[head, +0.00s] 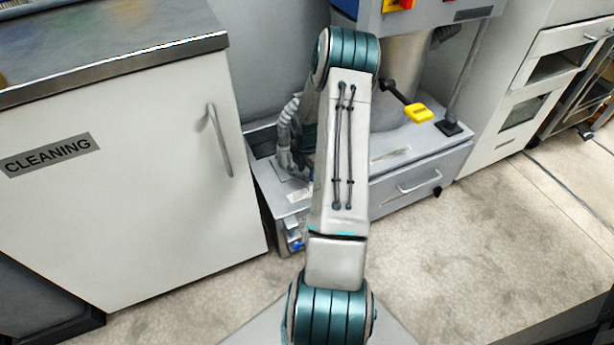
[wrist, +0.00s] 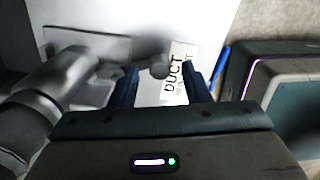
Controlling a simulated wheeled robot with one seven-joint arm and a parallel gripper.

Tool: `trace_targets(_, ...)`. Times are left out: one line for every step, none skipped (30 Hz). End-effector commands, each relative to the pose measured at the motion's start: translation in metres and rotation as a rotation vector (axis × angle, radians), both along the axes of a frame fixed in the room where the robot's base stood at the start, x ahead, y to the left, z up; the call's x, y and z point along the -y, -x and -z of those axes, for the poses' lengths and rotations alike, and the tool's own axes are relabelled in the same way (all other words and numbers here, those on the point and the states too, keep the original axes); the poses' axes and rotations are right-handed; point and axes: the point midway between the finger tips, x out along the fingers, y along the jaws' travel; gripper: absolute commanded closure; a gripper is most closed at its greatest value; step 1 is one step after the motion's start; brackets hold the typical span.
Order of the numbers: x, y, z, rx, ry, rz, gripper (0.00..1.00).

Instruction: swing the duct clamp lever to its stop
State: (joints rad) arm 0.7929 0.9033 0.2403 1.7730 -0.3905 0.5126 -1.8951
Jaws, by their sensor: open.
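A label reading "DUCT" (wrist: 174,80) is on the pale panel in the wrist view, partly covered by my right finger. A slim blue bar (wrist: 219,68) stands just right of that finger, near the panel's edge; it may be the clamp lever, but I cannot tell for sure. A small blue part (head: 297,246) also shows low on the machine's left in the head view. My gripper (wrist: 160,74) is open, its dark fingers apart on either side of a grey rounded knob. I cannot tell whether anything touches. The head view hides my gripper behind the arm.
A ribbed grey duct (head: 285,130) rises left of my arm; a grey pipe (wrist: 52,85) is left of my gripper. A yellow-ended lever (head: 418,113) is on the machine. A white CLEANING cabinet (head: 120,200) stands left. The floor (head: 490,240) is open at right.

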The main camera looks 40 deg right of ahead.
Motion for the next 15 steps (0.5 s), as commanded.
trace_targets(-0.0001,0.0001,0.0077,-0.001,0.0,0.0,0.57)
trace_targets(0.0001,0.0,0.0098,0.0,0.0,0.0,0.57)
trace_targets(0.0002,0.0,0.0119,0.0,0.0,0.0,0.57)
trace_targets(0.0003,-0.0001,0.013,0.0,0.001,0.0,0.57)
trace_targets(0.0003,-0.0002,0.0138,0.001,0.001,0.0,0.57)
trace_targets(0.0004,-0.0002,0.0145,0.001,0.001,0.0,0.57)
trace_targets(0.0004,-0.0002,0.0147,0.001,0.001,0.0,0.57)
trace_targets(0.0003,-0.0003,0.0149,0.001,0.001,0.0,0.57)
trace_targets(0.0003,-0.0002,0.0148,0.001,0.001,0.0,0.57)
trace_targets(0.0003,-0.0002,0.0147,0.001,0.001,0.0,0.57)
trace_targets(0.0003,-0.0002,0.0146,0.001,0.001,0.0,0.57)
trace_targets(0.0002,-0.0002,0.0146,0.001,0.001,0.0,0.57)
trace_targets(0.0002,-0.0002,0.0145,0.001,0.001,0.0,0.57)
trace_targets(0.0002,-0.0001,0.0146,0.001,0.001,0.0,0.57)
trace_targets(0.0002,-0.0001,0.0145,0.001,0.001,0.0,0.68)
